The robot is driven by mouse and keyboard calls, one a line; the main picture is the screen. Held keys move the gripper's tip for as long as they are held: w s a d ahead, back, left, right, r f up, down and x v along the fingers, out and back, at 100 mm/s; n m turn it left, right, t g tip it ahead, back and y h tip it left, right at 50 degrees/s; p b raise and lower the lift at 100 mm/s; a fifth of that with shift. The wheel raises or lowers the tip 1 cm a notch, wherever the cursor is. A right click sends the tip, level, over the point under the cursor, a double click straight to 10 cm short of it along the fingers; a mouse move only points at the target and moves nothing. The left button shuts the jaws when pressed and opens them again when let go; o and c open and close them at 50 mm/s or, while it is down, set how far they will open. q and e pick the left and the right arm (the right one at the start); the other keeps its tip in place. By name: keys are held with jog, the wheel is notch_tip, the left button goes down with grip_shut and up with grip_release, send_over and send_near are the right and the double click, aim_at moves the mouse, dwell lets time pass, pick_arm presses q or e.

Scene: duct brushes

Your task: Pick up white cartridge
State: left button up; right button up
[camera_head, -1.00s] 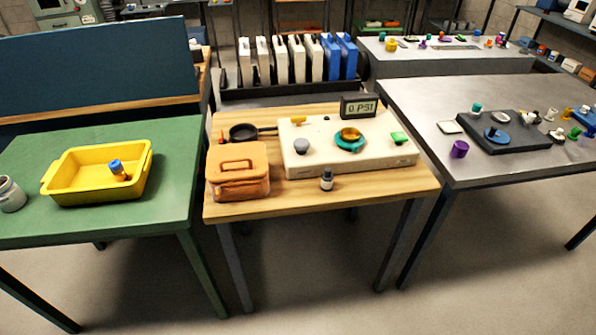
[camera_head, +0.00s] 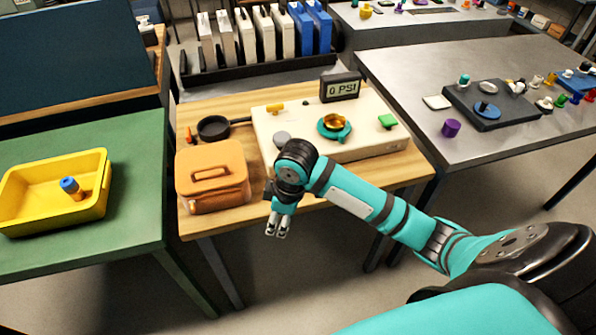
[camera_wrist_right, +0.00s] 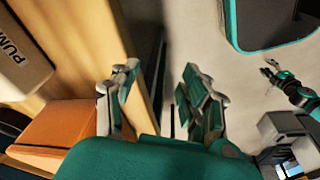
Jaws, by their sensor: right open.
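The white cartridge cannot be clearly made out now. A small pale-topped bottle stood at the wooden table's front edge in the earlier head view; my right arm now covers that spot. My right gripper (camera_head: 279,226) points down just in front of the wooden table's edge (camera_head: 212,229). In the wrist view the right gripper (camera_wrist_right: 150,95) is open and empty, its fingers over the table edge and floor. My left gripper (camera_wrist_right: 270,68) shows small at the right of the wrist view, too small to judge; it is outside the head view.
An orange case (camera_head: 212,172) stands left of my right gripper. A cream machine (camera_head: 360,143) with a "0 PSI" display (camera_head: 341,87) stands behind. A yellow bin (camera_head: 20,205) holding a blue-topped cartridge (camera_head: 70,186) is on the green table. A black pan (camera_head: 213,127) lies behind the case.

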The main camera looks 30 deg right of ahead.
jog(key=w+d+r+n+g+h, duration=0.1)
jog(key=w+d+r, duration=0.2)
jog(key=d+r, duration=0.45)
jog(key=w+d+r+g+h, duration=0.1)
jog(key=w+d+r, duration=0.2)
jog(key=d+r, duration=0.5)
jog(key=f, duration=0.5)
jog(key=a+f, duration=0.1)
jog(key=f, duration=0.4)
jog(key=f+p, duration=0.1)
jog(key=f, duration=0.4)
jog(key=shift+w+a+f, duration=0.25)
jog(key=shift+w+f, duration=0.05)
jog(key=shift+f, duration=0.1)
jog(key=c, duration=0.9)
